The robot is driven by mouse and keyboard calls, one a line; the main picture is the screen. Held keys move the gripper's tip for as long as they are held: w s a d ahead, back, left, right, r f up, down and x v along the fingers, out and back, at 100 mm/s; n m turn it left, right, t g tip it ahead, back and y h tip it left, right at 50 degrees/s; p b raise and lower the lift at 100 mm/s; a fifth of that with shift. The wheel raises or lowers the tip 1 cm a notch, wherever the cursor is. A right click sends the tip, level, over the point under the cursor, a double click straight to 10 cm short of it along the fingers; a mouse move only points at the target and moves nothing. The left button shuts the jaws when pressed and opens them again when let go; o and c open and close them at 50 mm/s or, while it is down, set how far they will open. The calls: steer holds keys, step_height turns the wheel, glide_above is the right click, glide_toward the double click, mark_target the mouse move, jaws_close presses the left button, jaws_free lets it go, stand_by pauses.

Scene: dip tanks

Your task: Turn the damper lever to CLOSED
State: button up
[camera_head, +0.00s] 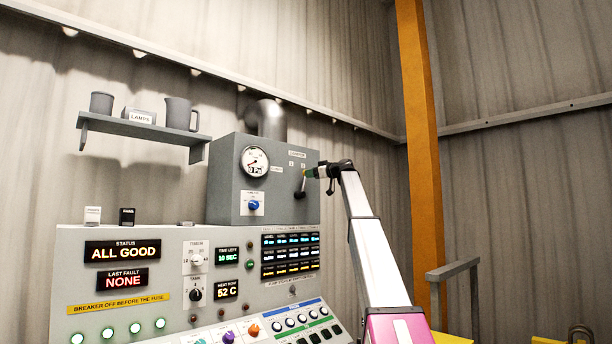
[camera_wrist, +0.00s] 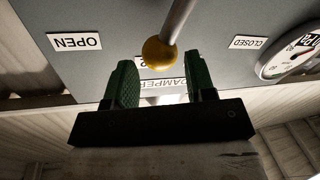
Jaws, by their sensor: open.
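The damper lever shows in the wrist view as a grey rod with a yellow ball knob (camera_wrist: 161,53). It stands between the OPEN label (camera_wrist: 75,41) at left and the CLOSED label (camera_wrist: 249,42) at right. My gripper (camera_wrist: 158,62) is open, its green fingers on either side of the knob with gaps visible; I cannot tell how deep the knob sits between them. In the head view the lever (camera_head: 301,184) points up from its dark pivot on the grey box (camera_head: 230,180), and my gripper (camera_head: 309,173) is at its top end. An upside-down DAMPER label is partly hidden behind the fingers.
A round gauge (camera_head: 255,162) and a blue knob (camera_head: 254,205) are on the same box. The control panel (camera_head: 75,240) with displays and switches lies below. A shelf (camera_head: 140,127) with a mug is at upper left, and an orange post (camera_head: 418,150) stands at right.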

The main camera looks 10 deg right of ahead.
steer(key=shift+x, duration=1.85)
jaws_close()
steer(key=shift+s, duration=0.1)
